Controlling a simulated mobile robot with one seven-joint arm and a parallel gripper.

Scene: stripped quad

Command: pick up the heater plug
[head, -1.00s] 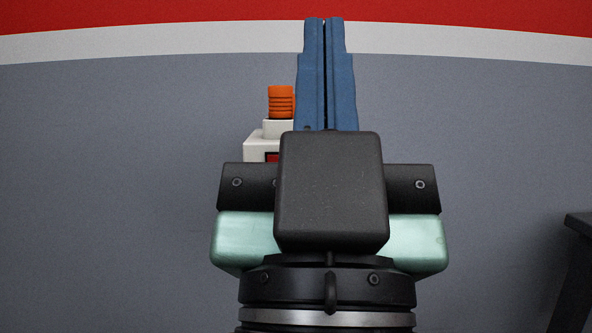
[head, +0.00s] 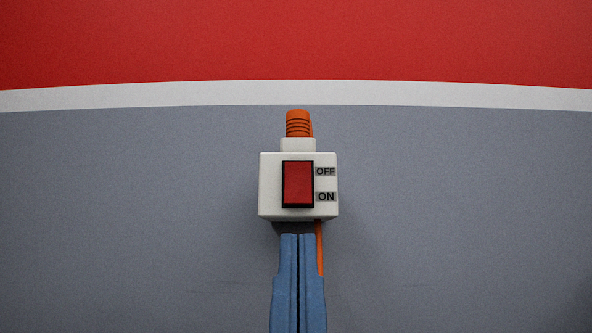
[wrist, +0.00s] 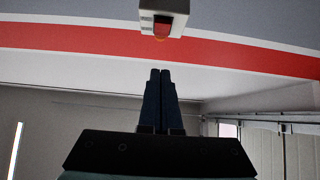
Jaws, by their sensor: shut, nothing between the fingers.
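A white box (head: 268,187) with a red rocker switch (head: 298,183), marked OFF above ON, is on the grey wall in the head view. A ribbed orange piece (head: 298,124) sits on its top, and a thin orange strip (head: 320,250) hangs below it. I cannot tell which part is the heater plug. My gripper (head: 300,236) has blue fingers, shut and empty, with the tips just below the box. In the wrist view, the box (wrist: 165,6) is at the top edge, beyond and apart from the fingertips (wrist: 160,72).
The wall (head: 120,220) around the box is plain grey with a white stripe (head: 100,98) and a red band (head: 300,45) above. Both sides of the box are clear. The wrist view also shows a pale panelled surface (wrist: 285,150) at lower right.

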